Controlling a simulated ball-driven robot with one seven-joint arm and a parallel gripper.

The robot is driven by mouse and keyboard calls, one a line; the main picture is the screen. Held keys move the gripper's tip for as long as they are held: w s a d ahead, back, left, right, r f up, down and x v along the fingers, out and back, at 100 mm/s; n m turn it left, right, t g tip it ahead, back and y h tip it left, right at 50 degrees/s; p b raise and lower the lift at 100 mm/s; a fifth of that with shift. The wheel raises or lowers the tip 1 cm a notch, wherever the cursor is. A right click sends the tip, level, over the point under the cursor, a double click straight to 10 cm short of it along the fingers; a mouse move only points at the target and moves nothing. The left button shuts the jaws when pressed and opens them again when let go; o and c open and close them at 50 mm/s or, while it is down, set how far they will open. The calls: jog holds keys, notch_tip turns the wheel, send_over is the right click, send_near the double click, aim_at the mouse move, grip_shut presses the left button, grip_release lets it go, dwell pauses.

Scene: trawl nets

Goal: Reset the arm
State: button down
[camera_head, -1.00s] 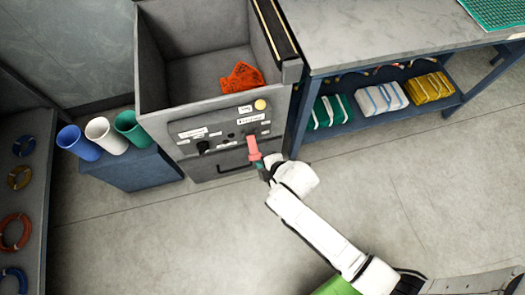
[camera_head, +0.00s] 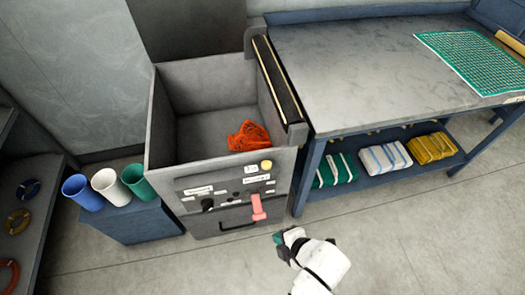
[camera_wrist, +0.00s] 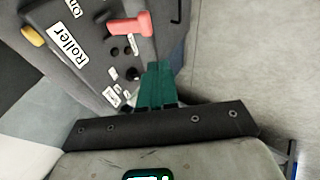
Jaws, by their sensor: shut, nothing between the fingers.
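My gripper (camera_head: 279,237) is in front of the grey machine, low and to the right of its control panel, apart from it. In the wrist view its green fingers (camera_wrist: 157,85) are together with nothing between them. A red-pink lever (camera_head: 258,207) sticks out of the panel (camera_head: 228,193); it also shows in the wrist view (camera_wrist: 130,25), a little beyond the fingertips and not touched. My white arm (camera_head: 320,265) reaches in from the bottom of the head view.
An orange net bundle (camera_head: 249,136) lies in the machine's open bin (camera_head: 165,130). Blue, white and green cups stand on a blue cabinet (camera_head: 145,220) at left. A workbench (camera_head: 350,70) with a lower shelf of folded bundles stands at right. The floor (camera_head: 400,240) in front is clear.

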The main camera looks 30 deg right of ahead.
jog(key=s+d+r+m+g+h, duration=0.1)
jog(key=s+d+r+m+g, duration=0.5)
jog(key=m, duration=1)
jog(key=s+d+r, duration=0.3)
jog(key=s, duration=0.2)
jog(key=shift+r+g, duration=0.2)
jog(key=shift+g, duration=0.2)
